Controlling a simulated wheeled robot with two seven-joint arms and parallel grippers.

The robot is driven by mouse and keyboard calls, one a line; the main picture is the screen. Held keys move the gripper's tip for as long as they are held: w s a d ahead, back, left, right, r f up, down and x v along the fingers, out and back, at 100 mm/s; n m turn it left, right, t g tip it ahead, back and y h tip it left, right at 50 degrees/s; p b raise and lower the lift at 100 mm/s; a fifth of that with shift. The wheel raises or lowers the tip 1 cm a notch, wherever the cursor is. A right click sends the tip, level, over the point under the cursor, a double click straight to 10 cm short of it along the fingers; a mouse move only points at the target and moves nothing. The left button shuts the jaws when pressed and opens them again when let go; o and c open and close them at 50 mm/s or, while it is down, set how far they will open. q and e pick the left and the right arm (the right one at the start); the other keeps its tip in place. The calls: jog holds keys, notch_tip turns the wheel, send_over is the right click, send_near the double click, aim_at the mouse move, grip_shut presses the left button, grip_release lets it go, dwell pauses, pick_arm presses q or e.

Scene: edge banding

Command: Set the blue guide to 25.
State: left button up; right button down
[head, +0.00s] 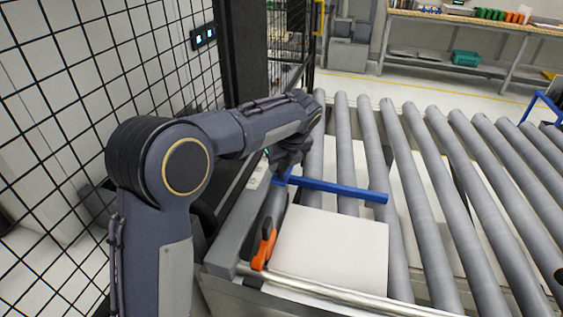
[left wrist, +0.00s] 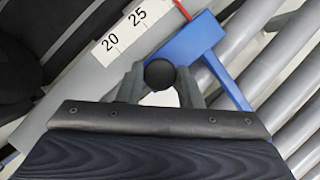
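The blue guide (head: 335,188) is a bar reaching right across the rollers, just beyond a white panel (head: 332,245). In the left wrist view its blue body (left wrist: 190,45) lies beside a white scale strip (left wrist: 135,27) reading 20 and 25. A red pointer (left wrist: 182,10) crosses the strip beyond the printed 25; its exact reading is unclear. My left gripper (head: 281,168) is at the guide's left end. In the left wrist view its fingers (left wrist: 160,80) flank a round black knob (left wrist: 160,74) and appear shut on it. My right gripper is out of view.
Grey rollers (head: 415,150) fill the right side. An orange part (head: 265,245) stands beside the panel's left edge. A black mesh fence (head: 75,70) is on the left. A workbench (head: 470,20) with bins is at the back.

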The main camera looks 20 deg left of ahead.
pick_arm(q)
grip_shut()
jog(key=s, duration=0.5)
jog(key=shift+a, duration=0.1)
jog(key=o, duration=0.6)
grip_release()
jog(key=v, duration=0.7)
jog(key=shift+s+r, duration=0.15)
jog(key=shift+r, duration=0.2)
